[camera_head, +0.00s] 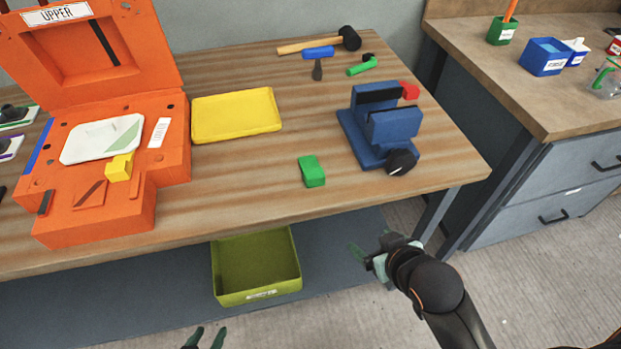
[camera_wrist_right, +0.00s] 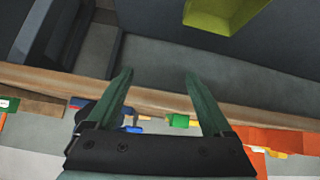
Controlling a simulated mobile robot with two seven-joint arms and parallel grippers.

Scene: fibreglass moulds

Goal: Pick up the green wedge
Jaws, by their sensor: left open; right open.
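The green wedge (camera_head: 311,171) lies on the wooden table near its front edge, between the yellow tray and the blue vise. It also shows small in the right wrist view (camera_wrist_right: 179,121), beyond the table edge between my fingers. My right gripper (camera_head: 364,257) is open and empty, in front of the table and lower right of the wedge in the head view. Its two fingers (camera_wrist_right: 158,76) stand apart in the wrist view. My left gripper (camera_head: 208,338) shows only its fingertips at the bottom edge of the head view. It is open, away from the wedge.
A blue vise (camera_head: 394,124) stands right of the wedge, and a yellow tray (camera_head: 235,116) lies to its left. An orange mould (camera_head: 104,195) fills the table's left. A hammer (camera_head: 320,43) lies at the back. A green bin (camera_head: 256,266) sits below the tabletop.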

